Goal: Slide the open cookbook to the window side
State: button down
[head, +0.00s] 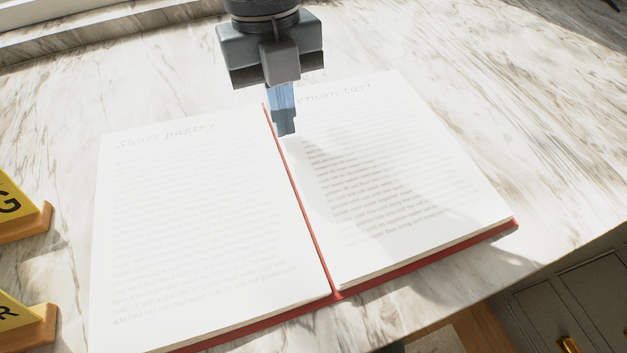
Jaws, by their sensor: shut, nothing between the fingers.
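The open cookbook (205,225) lies flat on the marble counter, with white pages and a red cover edge. Its left page is headed "Short pastry", and its right page has a heading partly hidden by my gripper. My gripper (285,130) points down over the top end of the book's spine, near the gutter. Its bluish fingers are shut with nothing between them. I cannot tell whether the fingertips touch the page. The window sill (60,18) runs along the top left, beyond the book's top edge.
Two yellow signs on wooden bases, an upper one (14,205) and a lower one (18,318), stand at the left edge near the book. The counter's front edge is at the lower right, above grey cabinets (575,300) with brass handles. Marble between book and sill is clear.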

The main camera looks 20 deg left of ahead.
aim_at(318, 216)
jog(key=s+d, duration=0.2)
jog(key=s, duration=0.1)
jog(key=s+d, duration=0.2)
jog(key=s, duration=0.1)
jog(key=s+d+p, duration=0.1)
jog(key=s+d, duration=0.2)
jog(key=shift+f, duration=0.35)
jog(key=shift+s+d+f, duration=0.1)
jog(key=shift+f, duration=0.4)
